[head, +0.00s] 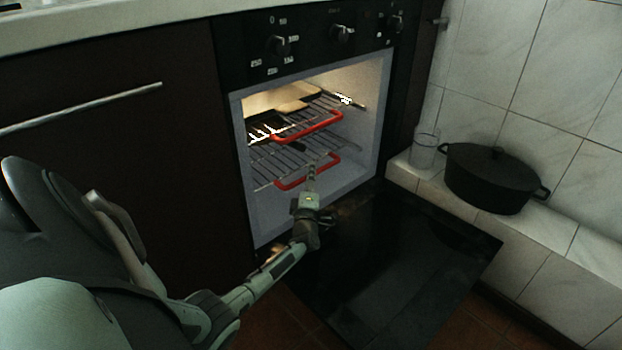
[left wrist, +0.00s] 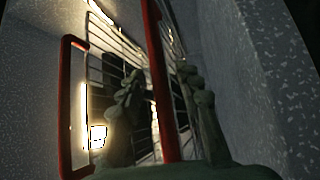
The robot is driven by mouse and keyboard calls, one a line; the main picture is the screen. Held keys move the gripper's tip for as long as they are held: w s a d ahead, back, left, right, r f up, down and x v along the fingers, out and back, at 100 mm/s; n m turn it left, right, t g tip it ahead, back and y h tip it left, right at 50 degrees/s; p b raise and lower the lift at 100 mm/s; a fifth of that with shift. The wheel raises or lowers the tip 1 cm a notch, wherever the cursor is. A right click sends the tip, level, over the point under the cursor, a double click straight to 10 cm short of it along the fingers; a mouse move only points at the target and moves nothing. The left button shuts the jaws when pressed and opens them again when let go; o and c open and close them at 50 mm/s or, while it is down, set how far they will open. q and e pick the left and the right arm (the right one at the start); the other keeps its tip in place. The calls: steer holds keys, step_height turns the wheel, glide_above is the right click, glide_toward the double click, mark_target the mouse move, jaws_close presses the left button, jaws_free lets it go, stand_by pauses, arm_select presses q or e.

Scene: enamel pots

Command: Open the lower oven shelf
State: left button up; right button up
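The lower oven shelf (head: 265,168) is a wire rack with a red handle (head: 290,183) at its front, inside the lit oven. My left gripper (head: 311,172) is at the right part of this handle. In the left wrist view, a red bar (left wrist: 159,70), apparently this handle, runs between the two fingers of my left gripper (left wrist: 162,95). The fingers stand apart with gaps beside the bar, so the gripper looks open. Whether a finger touches the bar is hard to tell. My right gripper is in neither view.
The upper shelf with its red handle (head: 310,128) is above and holds a light board (head: 285,98). The oven door (head: 400,265) hangs open and low in front. A black pot (head: 490,180) and a glass (head: 424,148) stand on the tiled ledge at right.

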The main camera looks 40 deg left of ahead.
arm_select(q)
jaws_close()
steer(key=shift+d, duration=0.1)
stand_by(0.5)
